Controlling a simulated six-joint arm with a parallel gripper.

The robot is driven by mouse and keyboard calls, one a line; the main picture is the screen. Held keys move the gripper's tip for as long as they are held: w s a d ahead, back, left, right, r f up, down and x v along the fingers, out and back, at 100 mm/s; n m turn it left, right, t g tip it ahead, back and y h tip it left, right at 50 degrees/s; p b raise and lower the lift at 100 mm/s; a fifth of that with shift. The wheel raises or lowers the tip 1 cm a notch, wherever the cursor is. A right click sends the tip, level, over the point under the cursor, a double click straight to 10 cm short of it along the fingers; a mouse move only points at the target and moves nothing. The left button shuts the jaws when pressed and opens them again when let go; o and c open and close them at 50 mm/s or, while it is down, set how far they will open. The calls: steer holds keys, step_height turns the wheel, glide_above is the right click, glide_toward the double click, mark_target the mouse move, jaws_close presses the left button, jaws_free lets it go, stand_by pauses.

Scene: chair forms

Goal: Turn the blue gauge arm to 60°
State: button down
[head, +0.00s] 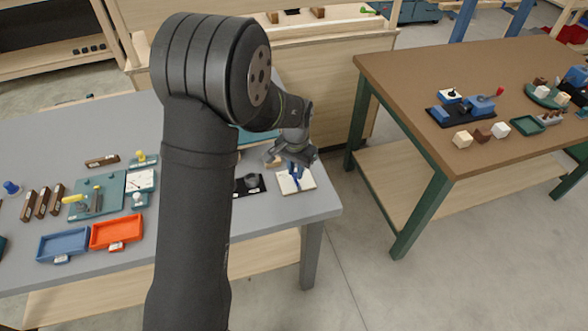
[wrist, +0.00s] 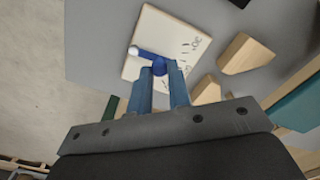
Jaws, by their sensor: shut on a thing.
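The gauge is a cream square board (wrist: 158,25) with dark tick marks and small numbers; it also shows in the head view (head: 306,184) near the right end of the grey table. The blue gauge arm (wrist: 147,55) lies on it, with a white tip pointing to the left in the wrist view, away from the visible ticks on the right. My gripper (wrist: 161,72) has its blue fingers closed on the blue gauge arm at its round hub end. In the head view my gripper (head: 296,170) comes down over the board and mostly hides the arm. The number readings are too small to read surely.
Wooden blocks (wrist: 245,54) stand beside the gauge. A black plate with a dark round part (head: 250,184) lies just left of it. Orange (head: 117,233) and blue (head: 63,245) trays are at the front left. The table's right edge is close to the gauge.

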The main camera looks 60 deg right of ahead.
steer(key=shift+m, duration=0.3)
steer(key=c, duration=1.3)
jaws_free()
steer(key=shift+c, duration=0.2)
step_height(320, 180, up, 18)
steer(key=shift+f, duration=0.25)
steer(key=shift+f, duration=0.1)
step_height(320, 180, down, 17)
steer(key=shift+f, duration=0.15)
